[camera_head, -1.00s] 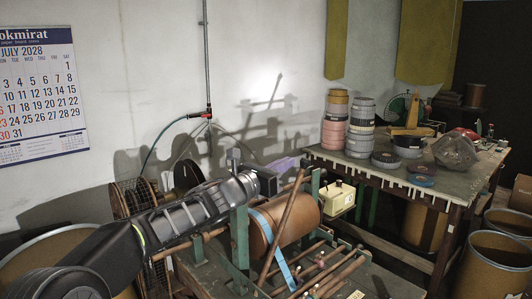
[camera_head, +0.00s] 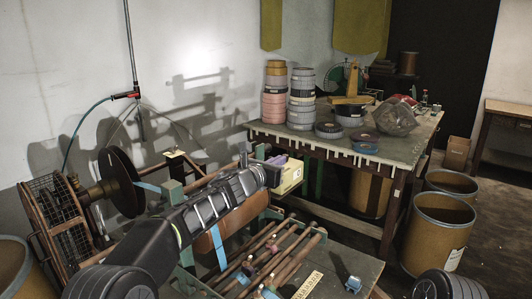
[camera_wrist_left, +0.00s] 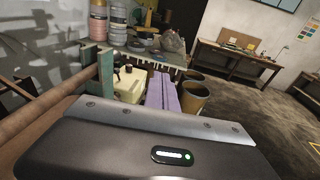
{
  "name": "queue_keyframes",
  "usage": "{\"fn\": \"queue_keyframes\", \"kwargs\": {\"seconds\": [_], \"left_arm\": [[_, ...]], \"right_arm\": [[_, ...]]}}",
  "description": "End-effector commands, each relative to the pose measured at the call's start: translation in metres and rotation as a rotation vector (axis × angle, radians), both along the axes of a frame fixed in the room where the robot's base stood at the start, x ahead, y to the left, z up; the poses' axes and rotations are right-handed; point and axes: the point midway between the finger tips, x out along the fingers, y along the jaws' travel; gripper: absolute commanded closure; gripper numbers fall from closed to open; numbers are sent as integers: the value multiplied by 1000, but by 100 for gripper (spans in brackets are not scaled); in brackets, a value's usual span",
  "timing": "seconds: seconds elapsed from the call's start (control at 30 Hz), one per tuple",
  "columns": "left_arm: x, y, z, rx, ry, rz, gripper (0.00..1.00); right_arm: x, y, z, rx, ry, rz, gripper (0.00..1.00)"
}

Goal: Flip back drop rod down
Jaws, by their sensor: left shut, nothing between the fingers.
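The winding machine's green frame (camera_head: 274,215) stands in front of me, with a brown roller (camera_head: 208,240) partly hidden behind my left arm. A blue tape strip (camera_head: 217,246) hangs over the roller's front. Several brown rods (camera_head: 262,256) lie slanting at the machine's front right. I cannot tell which of them is the drop rod, and no rod shows upright across the roller. My left gripper (camera_head: 279,161) is above the machine's right end by a cream box (camera_head: 292,177). In the left wrist view its purple fingers (camera_wrist_left: 163,95) are together and empty, just right of the cream box (camera_wrist_left: 131,85). My right gripper is out of view.
A work table (camera_head: 375,150) with stacked tape rolls (camera_head: 302,98) stands behind. Cardboard drums (camera_head: 440,232) stand to the right. A wire-cage reel (camera_head: 55,222) and a dark disc (camera_head: 121,182) are at the left. Bare floor lies at the far right.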

Motion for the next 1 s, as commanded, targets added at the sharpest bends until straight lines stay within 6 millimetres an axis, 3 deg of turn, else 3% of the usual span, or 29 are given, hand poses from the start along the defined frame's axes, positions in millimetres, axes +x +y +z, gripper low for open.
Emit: {"fn": "queue_keyframes", "kwargs": {"seconds": [0.03,0.2,0.4,1.0], "left_arm": [[7,-5,-16,3,1,1,100],[27,-21,-49,3,1,1,100],[38,-31,-72,2,-1,1,100],[42,-34,-80,0,-1,0,100]], "right_arm": [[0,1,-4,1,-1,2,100],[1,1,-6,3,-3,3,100],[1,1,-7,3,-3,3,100],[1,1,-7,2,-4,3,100]]}}
